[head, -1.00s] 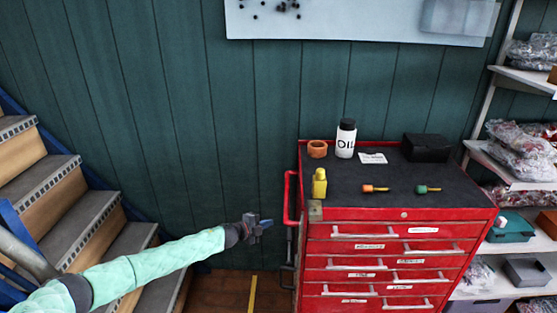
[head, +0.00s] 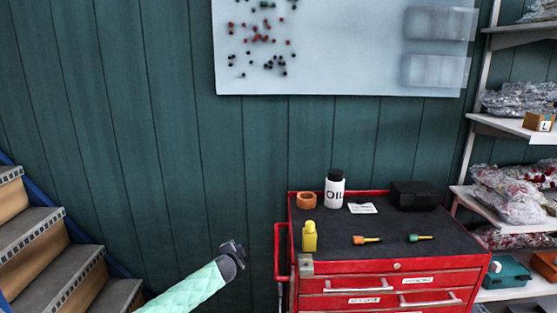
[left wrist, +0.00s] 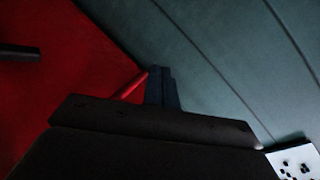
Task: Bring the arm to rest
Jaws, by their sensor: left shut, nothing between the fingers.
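My left arm, in a pale green sleeve, comes in from the bottom of the head view. Its dark left gripper (head: 232,247) is in the air to the left of the red tool cabinet (head: 340,268), in front of the green wall, apart from both as far as I can see. In the left wrist view the gripper's fingers (left wrist: 162,88) are together with nothing between them. My right gripper is not in view.
On the cabinet top stand a white oil bottle (head: 334,190), an orange ring (head: 306,200), a yellow bottle (head: 309,237), a black box (head: 414,195) and two small screwdrivers. Stairs (head: 50,255) are at left, shelves (head: 505,125) at right.

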